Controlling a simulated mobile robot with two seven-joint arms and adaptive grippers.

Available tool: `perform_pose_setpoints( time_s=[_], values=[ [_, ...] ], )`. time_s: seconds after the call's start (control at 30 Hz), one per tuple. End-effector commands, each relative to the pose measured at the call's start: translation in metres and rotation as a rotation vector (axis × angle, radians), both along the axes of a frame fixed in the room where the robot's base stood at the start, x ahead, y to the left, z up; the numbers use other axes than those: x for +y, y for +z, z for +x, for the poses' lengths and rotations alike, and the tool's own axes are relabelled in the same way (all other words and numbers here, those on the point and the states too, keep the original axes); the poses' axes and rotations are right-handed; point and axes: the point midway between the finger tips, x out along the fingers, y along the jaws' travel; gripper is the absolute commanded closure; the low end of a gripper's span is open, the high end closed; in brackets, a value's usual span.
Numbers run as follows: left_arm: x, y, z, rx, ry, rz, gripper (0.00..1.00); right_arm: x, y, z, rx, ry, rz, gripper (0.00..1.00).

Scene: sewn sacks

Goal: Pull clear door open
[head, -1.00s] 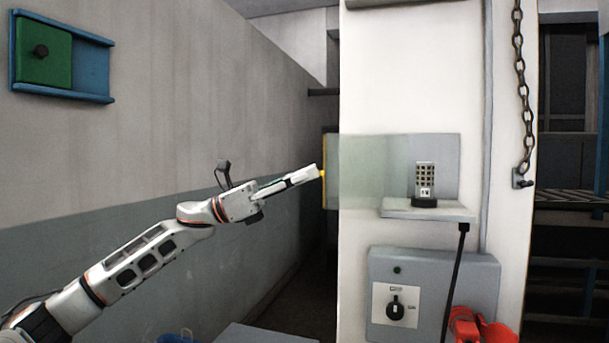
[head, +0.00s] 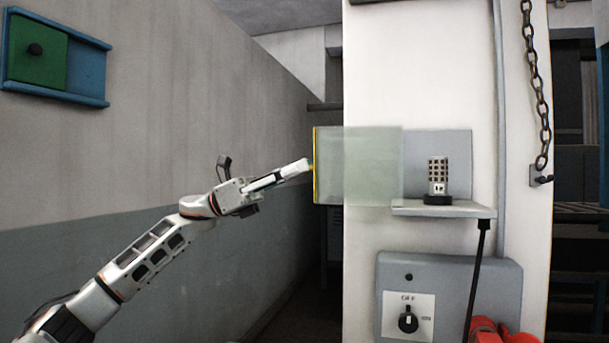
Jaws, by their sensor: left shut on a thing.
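The clear door (head: 360,168) is a pale, see-through panel with a yellow strip along its left edge. It stands in front of the white wall, and its left part reaches past the wall's corner. My left gripper (head: 308,165) comes in from the left and is shut on the door at its yellow edge. The exact grip on the edge is too small to make out. My right gripper is not in view.
Right of the door, a small device with a dark grid (head: 438,180) stands on a grey shelf (head: 445,209). Below is a grey switch box (head: 450,280) with a black knob. A chain (head: 538,90) hangs at the right. A red object (head: 495,332) shows at the bottom right.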

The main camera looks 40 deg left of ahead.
Motion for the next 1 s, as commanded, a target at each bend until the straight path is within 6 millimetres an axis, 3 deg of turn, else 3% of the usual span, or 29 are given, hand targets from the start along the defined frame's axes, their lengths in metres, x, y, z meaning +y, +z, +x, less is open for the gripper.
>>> perform_pose_setpoints(
  time_s=[0.27, 0.3, 0.33, 0.73, 1.0],
  values=[
    [0.000, 0.002, -0.002, -0.003, -0.002, -0.001, 1.00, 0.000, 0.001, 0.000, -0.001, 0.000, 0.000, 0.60],
    [0.000, 0.002, -0.002, -0.003, -0.002, -0.001, 0.74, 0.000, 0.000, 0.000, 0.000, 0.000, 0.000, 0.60],
    [0.000, 0.002, -0.002, -0.002, -0.002, 0.000, 0.66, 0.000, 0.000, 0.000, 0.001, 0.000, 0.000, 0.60],
    [0.001, -0.001, 0.000, 0.001, 0.000, 0.000, 0.65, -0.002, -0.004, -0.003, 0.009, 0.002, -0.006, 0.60],
    [0.023, -0.013, -0.011, 0.006, 0.003, 0.002, 0.65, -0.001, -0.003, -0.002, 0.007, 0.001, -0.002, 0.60]
  ],
)
